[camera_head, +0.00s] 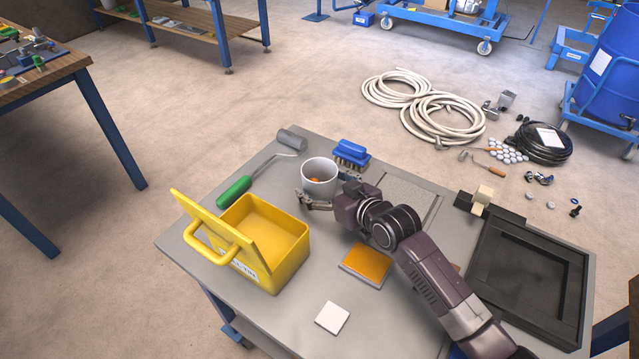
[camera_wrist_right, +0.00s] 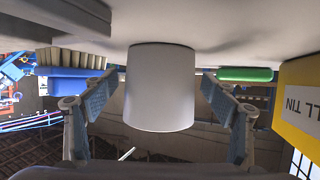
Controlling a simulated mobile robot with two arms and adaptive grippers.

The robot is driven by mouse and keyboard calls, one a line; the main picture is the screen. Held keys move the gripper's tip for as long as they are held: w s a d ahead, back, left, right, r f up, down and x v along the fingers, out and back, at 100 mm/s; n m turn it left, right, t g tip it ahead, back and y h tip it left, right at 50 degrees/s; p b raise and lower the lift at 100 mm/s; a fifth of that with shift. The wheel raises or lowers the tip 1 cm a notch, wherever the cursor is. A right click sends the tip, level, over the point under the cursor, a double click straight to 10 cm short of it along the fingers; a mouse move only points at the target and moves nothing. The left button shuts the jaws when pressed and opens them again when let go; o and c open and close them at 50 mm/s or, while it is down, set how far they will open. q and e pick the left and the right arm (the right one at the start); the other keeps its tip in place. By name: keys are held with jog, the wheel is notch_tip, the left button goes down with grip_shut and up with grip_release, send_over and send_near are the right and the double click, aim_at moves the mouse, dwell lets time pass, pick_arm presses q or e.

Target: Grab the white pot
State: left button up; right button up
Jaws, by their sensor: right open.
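The white pot (camera_head: 319,178) stands on the grey table near its far edge, with something orange inside it. In the right wrist view the pot (camera_wrist_right: 161,88) shows as a plain white cylinder. My right gripper (camera_head: 333,190) is at the pot, with one finger on its near side and the other towards its far right side. In the right wrist view the open fingers of my right gripper (camera_wrist_right: 160,105) lie to either side of the pot, with gaps showing between them and its wall. My left gripper is not in view.
A yellow box with an open lid (camera_head: 275,266) stands left of the pot. A green-handled roller (camera_head: 235,191) lies behind it, and a blue brush (camera_head: 351,151) is close behind the pot. An orange block (camera_head: 366,264), a white tile (camera_head: 332,318) and a black tray (camera_head: 520,315) are nearer.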

jog(key=shift+w+a+f, duration=0.25)
jog(key=shift+w+a, duration=0.15)
jog(key=shift+w, duration=0.15)
jog(key=shift+c, duration=0.3)
jog(key=c, duration=1.2)
